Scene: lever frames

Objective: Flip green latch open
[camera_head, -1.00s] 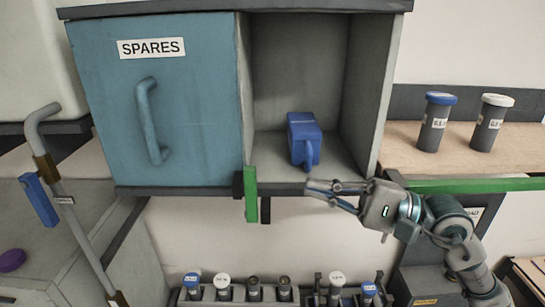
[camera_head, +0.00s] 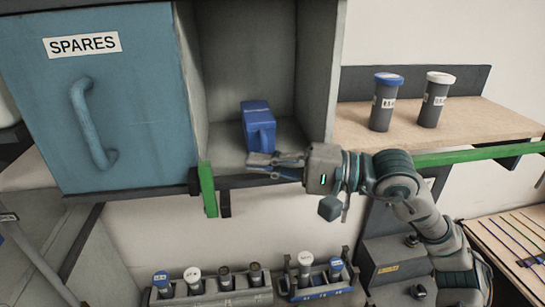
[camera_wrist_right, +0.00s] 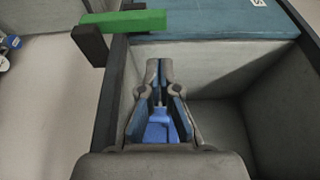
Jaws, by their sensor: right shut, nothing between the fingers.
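The green latch (camera_head: 208,189) is a short upright bar on a dark mount at the cabinet's lower edge, where the blue SPARES door (camera_head: 118,100) meets the open compartment. In the right wrist view the green latch (camera_wrist_right: 123,22) shows at the upper left, beyond the fingertips and apart from them. My right gripper (camera_head: 250,160) is shut and empty, at the compartment's front lower edge, right of the latch and a little higher. It also shows in the wrist view (camera_wrist_right: 158,68). My left gripper is out of view.
A blue container (camera_head: 258,126) stands in the compartment just behind my right gripper. Two capped jars (camera_head: 383,102) stand on the wooden shelf (camera_head: 470,122) at right, with a green rail (camera_head: 480,154) along its front. A rack of vials (camera_head: 220,290) lies below.

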